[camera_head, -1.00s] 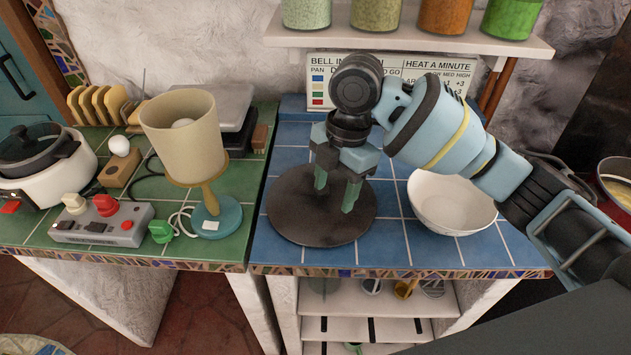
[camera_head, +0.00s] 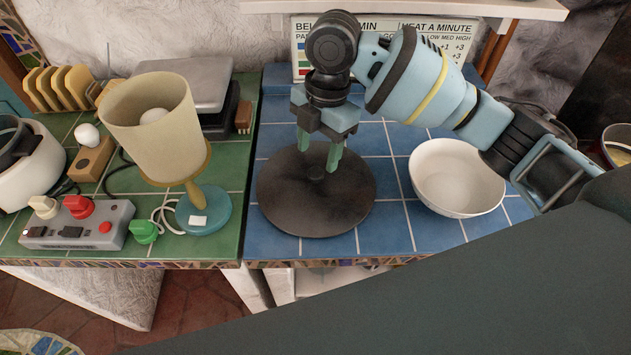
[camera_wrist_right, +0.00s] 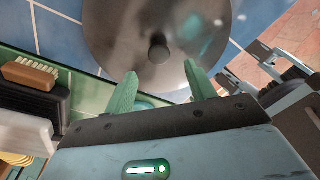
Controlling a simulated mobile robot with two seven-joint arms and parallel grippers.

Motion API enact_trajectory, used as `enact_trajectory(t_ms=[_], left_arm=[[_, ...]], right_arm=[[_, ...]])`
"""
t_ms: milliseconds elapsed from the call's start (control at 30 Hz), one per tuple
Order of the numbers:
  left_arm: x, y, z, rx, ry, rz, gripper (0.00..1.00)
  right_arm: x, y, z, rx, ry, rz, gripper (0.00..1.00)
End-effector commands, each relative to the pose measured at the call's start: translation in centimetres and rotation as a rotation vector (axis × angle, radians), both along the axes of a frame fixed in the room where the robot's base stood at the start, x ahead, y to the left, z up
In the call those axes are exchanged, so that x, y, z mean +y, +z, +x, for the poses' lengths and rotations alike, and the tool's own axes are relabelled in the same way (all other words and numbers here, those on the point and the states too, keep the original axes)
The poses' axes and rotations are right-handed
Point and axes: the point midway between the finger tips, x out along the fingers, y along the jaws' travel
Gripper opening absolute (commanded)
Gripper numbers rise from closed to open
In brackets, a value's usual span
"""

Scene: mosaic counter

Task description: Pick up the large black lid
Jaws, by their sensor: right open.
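The large black lid (camera_head: 310,205) lies flat on the blue tiled counter in the head view, a round dark disc with a small knob near its middle. It also fills the top of the right wrist view (camera_wrist_right: 125,35), where its knob (camera_wrist_right: 158,48) shows. My right gripper (camera_head: 319,160) is open and points down over the lid, its green fingers close to the knob in the head view. In the wrist view the knob lies beyond the fingertips (camera_wrist_right: 160,75), roughly centred between them, with nothing held. My left gripper is not in view.
A white bowl (camera_head: 457,178) stands right of the lid. A lamp with a beige shade (camera_head: 153,125) stands to the left, near a grey control box (camera_head: 75,226) with red knobs. Blue tiles in front of the lid are clear. A shelf hangs behind.

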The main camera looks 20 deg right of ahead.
Motion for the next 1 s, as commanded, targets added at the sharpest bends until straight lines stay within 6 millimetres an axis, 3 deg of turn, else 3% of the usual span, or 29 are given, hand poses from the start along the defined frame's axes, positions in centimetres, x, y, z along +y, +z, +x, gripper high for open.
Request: enact_trajectory(t_ms=[400,700,1000], left_arm=[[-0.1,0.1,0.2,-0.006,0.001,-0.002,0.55],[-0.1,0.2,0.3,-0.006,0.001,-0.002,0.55],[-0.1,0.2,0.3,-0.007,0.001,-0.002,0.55]], right_arm=[[0.2,-4.7,-0.1,0.001,0.0,0.0,0.55],[0.3,-5.1,-0.1,-0.003,0.0,-0.001,0.55],[0.3,-5.0,-0.1,-0.002,0.0,0.0,0.17]])
